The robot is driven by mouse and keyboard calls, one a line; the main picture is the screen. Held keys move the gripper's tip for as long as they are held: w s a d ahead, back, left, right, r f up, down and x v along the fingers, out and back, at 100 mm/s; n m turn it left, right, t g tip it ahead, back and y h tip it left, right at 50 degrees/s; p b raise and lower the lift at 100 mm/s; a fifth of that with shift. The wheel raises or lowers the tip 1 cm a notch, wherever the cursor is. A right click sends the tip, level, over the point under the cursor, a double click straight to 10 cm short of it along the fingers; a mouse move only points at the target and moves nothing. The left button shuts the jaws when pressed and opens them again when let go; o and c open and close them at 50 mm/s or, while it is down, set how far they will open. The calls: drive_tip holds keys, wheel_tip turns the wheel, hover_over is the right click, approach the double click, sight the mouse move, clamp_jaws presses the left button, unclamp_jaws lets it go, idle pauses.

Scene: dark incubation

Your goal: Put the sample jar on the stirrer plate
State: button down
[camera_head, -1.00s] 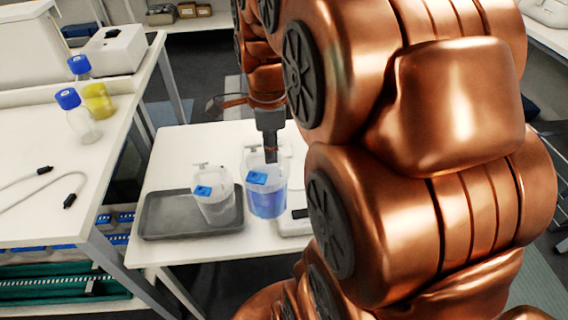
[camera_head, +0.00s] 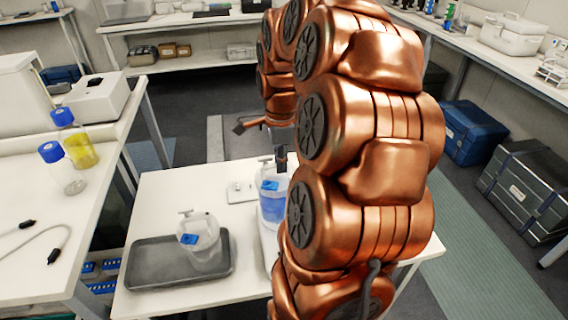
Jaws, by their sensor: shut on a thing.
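A clear jar with blue liquid and a blue label, the sample jar (camera_head: 271,208), stands upright at the middle of the white table. My gripper (camera_head: 280,158) is above it, shut on its upper part; the fingertips are small and partly hidden. The white stirrer plate (camera_head: 264,240) shows only as a sliver beside and below the jar, mostly behind my arm. I cannot tell whether the jar's base touches it. A second clear jar (camera_head: 205,250) with a blue label stands in the dark tray (camera_head: 145,275), left of the sample jar.
The white table (camera_head: 165,200) has free room behind the tray. A small white object (camera_head: 241,191) lies behind the sample jar. The left bench holds a yellow bottle (camera_head: 78,145), a clear bottle (camera_head: 65,175) and cables. My arm covers the table's right part.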

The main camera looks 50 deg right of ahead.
drive_tip(key=shift+w+d, duration=0.2)
drive_tip(key=shift+d, duration=0.35)
drive_tip(key=shift+w+d, duration=0.15)
drive_tip(key=shift+d, duration=0.4)
drive_tip(key=shift+f+p, duration=1)
drive_tip(key=shift+f, duration=0.8)
drive_tip(key=shift+f, duration=0.15)
drive_tip(key=c, duration=1.2)
unclamp_jaws()
wheel_tip(320, 180, up, 12)
drive_tip(key=b, duration=0.2)
drive_tip(key=shift+b, duration=0.4)
drive_tip(key=shift+a, duration=0.1)
